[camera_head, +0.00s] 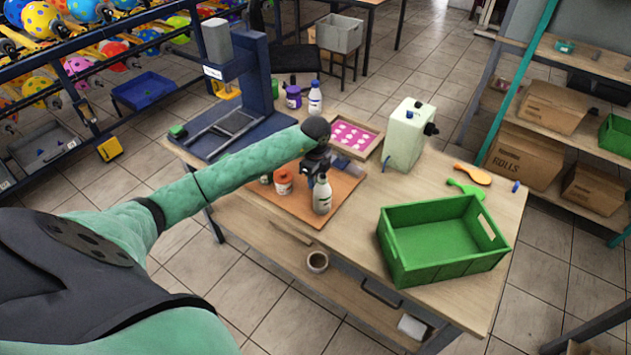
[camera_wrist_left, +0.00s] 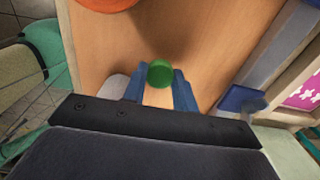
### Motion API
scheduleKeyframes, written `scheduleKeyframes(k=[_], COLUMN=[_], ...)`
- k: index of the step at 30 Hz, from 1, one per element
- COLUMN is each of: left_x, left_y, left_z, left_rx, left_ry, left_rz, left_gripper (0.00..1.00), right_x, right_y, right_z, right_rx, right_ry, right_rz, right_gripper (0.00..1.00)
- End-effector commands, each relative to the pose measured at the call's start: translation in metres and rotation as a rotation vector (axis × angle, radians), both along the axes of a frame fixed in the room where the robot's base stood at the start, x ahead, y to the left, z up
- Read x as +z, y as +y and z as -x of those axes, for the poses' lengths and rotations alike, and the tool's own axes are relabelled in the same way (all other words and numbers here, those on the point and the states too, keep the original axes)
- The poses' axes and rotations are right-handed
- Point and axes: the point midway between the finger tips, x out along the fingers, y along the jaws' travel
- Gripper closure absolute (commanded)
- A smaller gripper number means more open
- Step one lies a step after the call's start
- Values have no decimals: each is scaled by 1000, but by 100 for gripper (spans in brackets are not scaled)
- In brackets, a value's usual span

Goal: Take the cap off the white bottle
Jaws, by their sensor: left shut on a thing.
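The white bottle (camera_head: 322,195) stands upright on the brown board on the workbench. My left gripper (camera_head: 310,178) is just behind and left of its neck in the head view. In the left wrist view the blue fingers of my left gripper (camera_wrist_left: 160,82) are shut on a small round green cap (camera_wrist_left: 160,73). Bare board shows between the fingers below the cap. A pale shape, probably the white bottle (camera_wrist_left: 112,87), shows beside the left finger, partly hidden. The head view is too small to show the cap. My right gripper is not in view.
An orange-red jar (camera_head: 283,181) stands left of the bottle, on the board (camera_head: 312,219). A green crate (camera_head: 440,240) fills the bench's front right. A pale green canister (camera_head: 408,135), a pink tray (camera_head: 355,138) and a dark blue press (camera_head: 240,90) stand behind.

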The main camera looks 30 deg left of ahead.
Motion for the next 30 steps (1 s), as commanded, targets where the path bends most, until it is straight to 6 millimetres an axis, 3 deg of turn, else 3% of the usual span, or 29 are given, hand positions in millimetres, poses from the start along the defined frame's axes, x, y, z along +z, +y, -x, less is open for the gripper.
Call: scheduleKeyframes(k=[6,20,21,23,30], left_x=[-20,-26,-25,-25,-25], left_y=[-1,0,0,0,0], left_z=[0,0,0,0,0], left_rx=[-1,-1,-1,-1,-1], left_ry=[1,0,0,0,0], left_rz=[1,0,0,0,0], left_gripper=[99,99,64,52,50], right_x=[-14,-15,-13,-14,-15], right_y=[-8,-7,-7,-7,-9], right_z=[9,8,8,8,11], right_rx=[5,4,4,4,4], right_ry=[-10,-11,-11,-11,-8], right_rz=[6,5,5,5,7], right_gripper=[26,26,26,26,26])
